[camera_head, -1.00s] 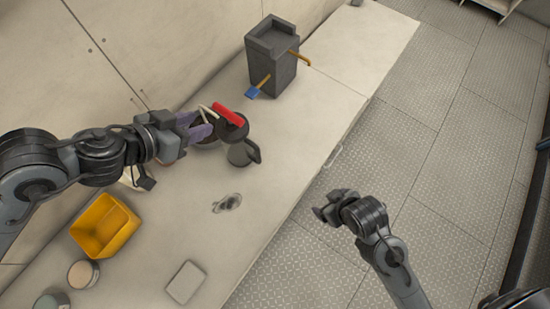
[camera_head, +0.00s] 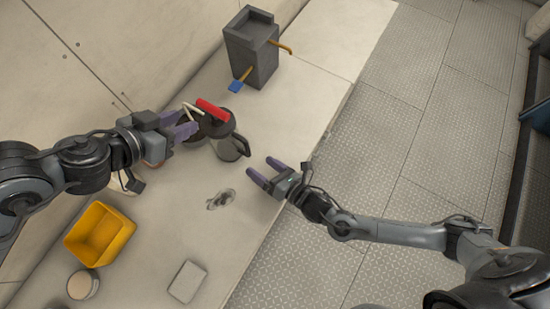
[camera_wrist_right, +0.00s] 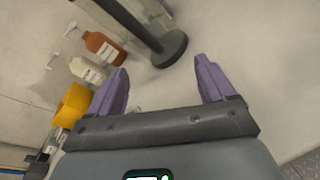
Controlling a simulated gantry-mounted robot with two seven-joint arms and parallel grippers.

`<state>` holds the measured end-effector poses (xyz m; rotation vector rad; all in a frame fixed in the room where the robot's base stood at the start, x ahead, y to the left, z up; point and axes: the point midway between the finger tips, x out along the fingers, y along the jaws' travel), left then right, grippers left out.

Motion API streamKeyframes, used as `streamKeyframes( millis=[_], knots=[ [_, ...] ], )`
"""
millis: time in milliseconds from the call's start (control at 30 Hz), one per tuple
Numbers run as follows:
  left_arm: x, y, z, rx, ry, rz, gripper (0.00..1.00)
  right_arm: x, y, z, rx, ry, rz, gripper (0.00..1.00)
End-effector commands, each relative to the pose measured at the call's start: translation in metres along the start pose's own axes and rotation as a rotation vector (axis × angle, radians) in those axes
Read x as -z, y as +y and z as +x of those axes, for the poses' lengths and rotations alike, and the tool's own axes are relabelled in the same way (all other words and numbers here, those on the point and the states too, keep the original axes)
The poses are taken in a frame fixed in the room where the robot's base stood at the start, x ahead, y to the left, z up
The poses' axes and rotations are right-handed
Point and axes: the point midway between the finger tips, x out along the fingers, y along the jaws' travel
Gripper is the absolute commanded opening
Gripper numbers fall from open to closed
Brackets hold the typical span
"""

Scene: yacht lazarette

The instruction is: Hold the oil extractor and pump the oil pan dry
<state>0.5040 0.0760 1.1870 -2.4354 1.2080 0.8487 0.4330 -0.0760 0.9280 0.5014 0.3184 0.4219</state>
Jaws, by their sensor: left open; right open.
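The oil extractor (camera_head: 229,148) stands on the bench, a dark grey cylinder with a red T-handle (camera_head: 212,110) on top and a loop handle (camera_head: 243,145) on its right side. Its dark shaft and round foot seem to show in the right wrist view (camera_wrist_right: 170,48). A dark round shape, perhaps the oil pan (camera_head: 197,139), is mostly hidden behind my left gripper. My left gripper (camera_head: 191,124) is open just left of the extractor's top; I cannot tell whether it touches. My right gripper (camera_head: 261,166) is open and empty, right of the loop handle and apart from it.
A grey box-like unit (camera_head: 250,48) with a blue-ended lever stands behind. A yellow bin (camera_head: 101,235), a round tub (camera_head: 83,284), a pale flat block (camera_head: 188,281) and a dark drain-like fitting (camera_head: 221,199) are nearer. An orange bottle (camera_wrist_right: 101,47) and a white bottle (camera_wrist_right: 87,70) stand beyond.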

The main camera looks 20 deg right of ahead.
Motion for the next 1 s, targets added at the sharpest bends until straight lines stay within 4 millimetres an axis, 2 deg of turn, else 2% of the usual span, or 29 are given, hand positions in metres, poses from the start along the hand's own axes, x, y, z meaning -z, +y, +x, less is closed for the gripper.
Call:
streamKeyframes(
  millis=[100,200,400,533,667,1000],
  knots=[
    [0.000,0.000,0.000,0.000,0.000,0.000,0.43,0.001,-0.010,-0.005,-0.075,-0.048,-0.282,0.83],
    [0.000,0.000,0.000,0.000,0.000,0.000,0.43,0.001,-0.015,-0.010,-0.122,-0.088,-0.470,0.83],
    [0.000,0.000,0.000,0.000,0.000,0.000,0.43,0.002,-0.023,-0.018,-0.176,-0.145,-0.700,0.83],
    [0.000,0.000,0.000,0.000,0.000,0.000,0.43,0.001,-0.023,-0.016,-0.191,-0.163,-0.759,0.83],
    [0.000,0.000,0.000,0.000,0.000,0.000,0.43,0.000,-0.021,-0.005,-0.193,-0.168,-0.773,0.83],
    [0.000,0.000,0.000,0.000,0.000,0.000,0.43,-0.004,-0.008,0.046,-0.193,-0.166,-0.769,0.83]
  ],
)
